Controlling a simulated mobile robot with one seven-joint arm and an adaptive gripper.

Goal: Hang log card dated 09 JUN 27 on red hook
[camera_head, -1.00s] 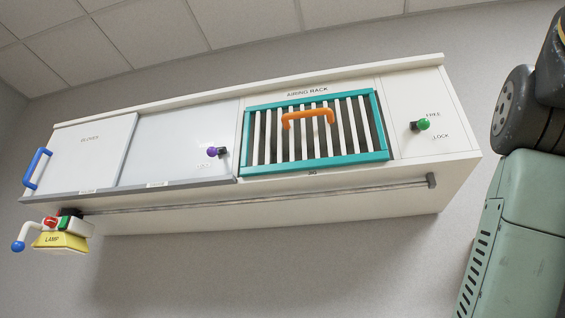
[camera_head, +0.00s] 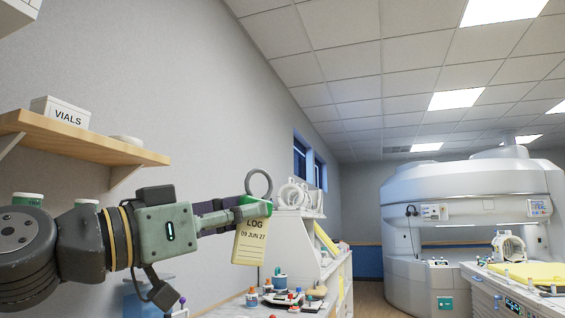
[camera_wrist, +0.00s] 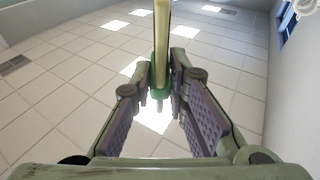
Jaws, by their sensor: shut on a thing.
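The log card (camera_head: 251,242) is pale yellow and reads LOG 09 JUN 27. It has a green top with a grey ring standing above it. My gripper (camera_head: 255,209) is shut on the card's green top and holds it upright in the air, left of centre in the head view. In the wrist view the card (camera_wrist: 161,40) shows edge-on between the fingertips of my gripper (camera_wrist: 160,85). I cannot make out a red hook in either view.
A counter (camera_head: 232,306) with several small items lies below the card. A wooden shelf (camera_head: 85,143) with a VIALS box (camera_head: 66,113) is on the left wall. A large white scanner (camera_head: 470,205) and a patient table (camera_head: 500,295) stand at right. Open floor (camera_head: 371,295) lies between.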

